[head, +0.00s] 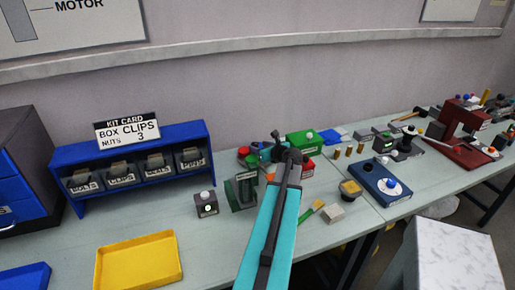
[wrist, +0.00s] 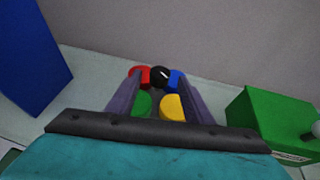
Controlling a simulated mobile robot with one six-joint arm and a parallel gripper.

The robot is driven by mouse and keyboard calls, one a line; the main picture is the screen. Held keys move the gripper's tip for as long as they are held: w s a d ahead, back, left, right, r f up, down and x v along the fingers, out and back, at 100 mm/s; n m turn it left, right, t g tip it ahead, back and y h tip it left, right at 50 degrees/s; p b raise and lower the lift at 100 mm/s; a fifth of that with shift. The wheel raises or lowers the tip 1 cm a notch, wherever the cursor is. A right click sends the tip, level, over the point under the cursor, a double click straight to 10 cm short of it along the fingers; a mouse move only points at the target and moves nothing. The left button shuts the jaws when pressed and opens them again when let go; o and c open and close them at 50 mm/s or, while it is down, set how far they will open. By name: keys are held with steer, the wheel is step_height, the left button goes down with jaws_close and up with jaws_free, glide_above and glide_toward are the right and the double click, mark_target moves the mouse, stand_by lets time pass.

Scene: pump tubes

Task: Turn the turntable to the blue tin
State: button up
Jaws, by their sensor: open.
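In the wrist view, my gripper (wrist: 160,80) is open. Its two grey fingers stand either side of a group of tins around a black round piece with a pale mark (wrist: 160,74). The blue tin (wrist: 176,79) is at the back right, partly behind the right finger. The red tin (wrist: 139,74) is at the back left, the green tin (wrist: 142,104) at front left and the yellow tin (wrist: 172,107) at front right. The turntable's plate is mostly hidden. In the head view, the red tin (head: 243,152) shows left of my arm, which hides much of the rest.
A green box (wrist: 272,122) stands close on the right in the wrist view, with a blue block (wrist: 30,55) at the left. The head view shows a blue bin rack (head: 85,150), a yellow tray (head: 138,262) and a dark green stand (head: 241,192).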

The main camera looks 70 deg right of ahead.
steer(key=b+v, duration=0.2)
steer(key=v, duration=0.9)
steer(key=shift+w, duration=0.15)
steer(key=w+n+g+y, duration=0.1)
steer(key=w+n+g, duration=0.1)
steer(key=w+n, duration=0.1)
steer(key=w+d+f+n+g+y, duration=0.1)
steer(key=w+n+y, duration=0.1)
steer(key=w+n, duration=0.2)
steer(key=w+f+n+g+y, duration=0.1)
steer(key=w+n+g+y, duration=0.1)
steer(key=w+n, duration=0.1)
steer(key=shift+w+d+n+g+p, duration=0.3)
steer(key=shift+n+p, duration=0.1)
steer(key=shift+n, duration=0.3)
steer(key=shift+w+d+r+n+g, duration=0.1)
steer(key=shift+w+r+n+g, duration=0.15)
steer(key=shift+n+g, duration=0.2)
steer(key=w+d+r+n+g, duration=0.2)
steer(key=w+r+n+g, duration=0.2)
steer(key=r, duration=0.6)
steer(key=n+g+p, duration=0.1)
steer(key=n+g, duration=0.1)
steer(key=g, duration=0.1)
steer(key=shift+r+h, duration=0.2)
steer(key=shift+h, duration=0.1)
